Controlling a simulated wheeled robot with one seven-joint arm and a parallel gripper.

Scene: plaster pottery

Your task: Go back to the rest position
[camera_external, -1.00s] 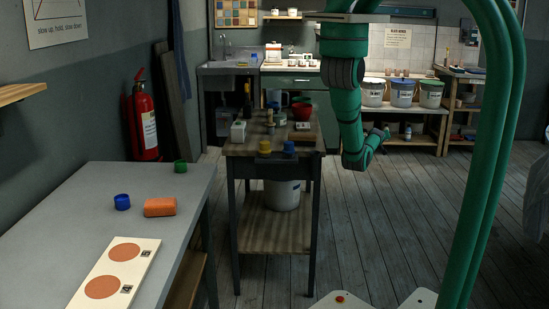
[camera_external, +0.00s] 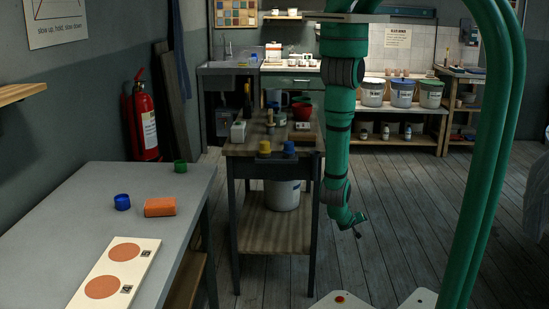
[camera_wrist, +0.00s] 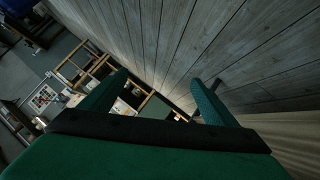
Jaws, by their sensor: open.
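My gripper (camera_external: 357,228) hangs low at the end of the green arm, to the right of the small dark worktable (camera_external: 270,148) and above the plank floor. In the wrist view its two green fingers (camera_wrist: 158,95) stand apart with nothing between them. Beyond them I see floorboards and, tilted, shelving of the room. The gripper touches nothing that I can see.
The grey table (camera_external: 60,225) at left bears a blue cup-like piece (camera_external: 122,202), a green one (camera_external: 180,166), an orange block (camera_external: 160,207) and a card with two circles (camera_external: 140,262). A white bucket (camera_external: 282,194) stands on the worktable's lower shelf. Floor at right is clear.

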